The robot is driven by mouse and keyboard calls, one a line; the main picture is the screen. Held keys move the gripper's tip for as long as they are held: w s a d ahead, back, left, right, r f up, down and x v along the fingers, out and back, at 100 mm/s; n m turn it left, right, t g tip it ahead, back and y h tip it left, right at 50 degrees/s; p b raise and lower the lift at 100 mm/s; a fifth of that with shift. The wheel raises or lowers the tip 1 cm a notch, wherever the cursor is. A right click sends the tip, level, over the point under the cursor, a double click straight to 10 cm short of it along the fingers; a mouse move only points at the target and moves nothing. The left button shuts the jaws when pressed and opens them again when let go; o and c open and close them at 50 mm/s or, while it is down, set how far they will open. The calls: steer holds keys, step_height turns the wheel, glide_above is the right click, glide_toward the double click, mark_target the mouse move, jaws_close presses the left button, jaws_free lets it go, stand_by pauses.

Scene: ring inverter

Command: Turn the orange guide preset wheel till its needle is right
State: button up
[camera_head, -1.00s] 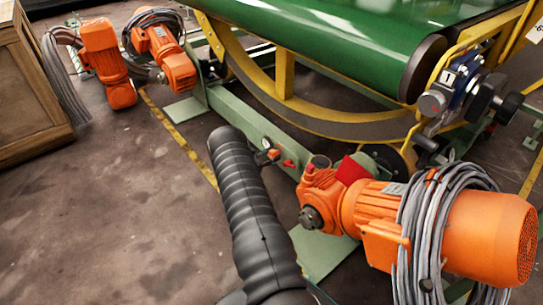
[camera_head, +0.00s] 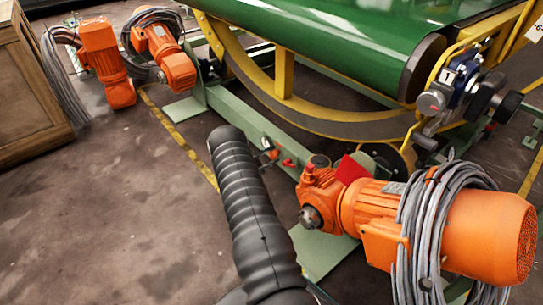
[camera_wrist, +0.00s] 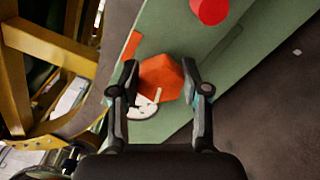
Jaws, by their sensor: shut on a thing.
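The orange guide preset wheel (camera_wrist: 160,77) is a faceted knob on a green beam in the wrist view. My gripper (camera_wrist: 159,73) is shut on it, one finger on each side. A white dial with a thin needle (camera_wrist: 146,107) shows partly below the wheel. The rest of the dial is hidden behind the wheel and left finger, and I cannot read where the needle points. In the head view the wheel (camera_head: 273,153) shows small beside the end of my black-sleeved arm, which hides my gripper.
A red knob (camera_wrist: 210,10) stands on the beam above the wheel. A large orange motor (camera_head: 440,225) with coiled grey cable lies to the right. The green conveyor roller (camera_head: 340,45) and yellow curved frame (camera_head: 300,122) are behind. Floor at left is open.

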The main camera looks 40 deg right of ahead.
steer(key=m, duration=0.6)
steer(key=shift+f+m, duration=0.1)
steer(key=shift+m, duration=0.2)
steer(key=m, duration=0.5)
steer(key=shift+f+m, duration=0.15)
steer(key=shift+m, duration=0.15)
steer(key=o, duration=1.1)
steer(key=shift+o, duration=0.2)
steer(key=w+a, duration=0.1)
steer(key=a, duration=1.1)
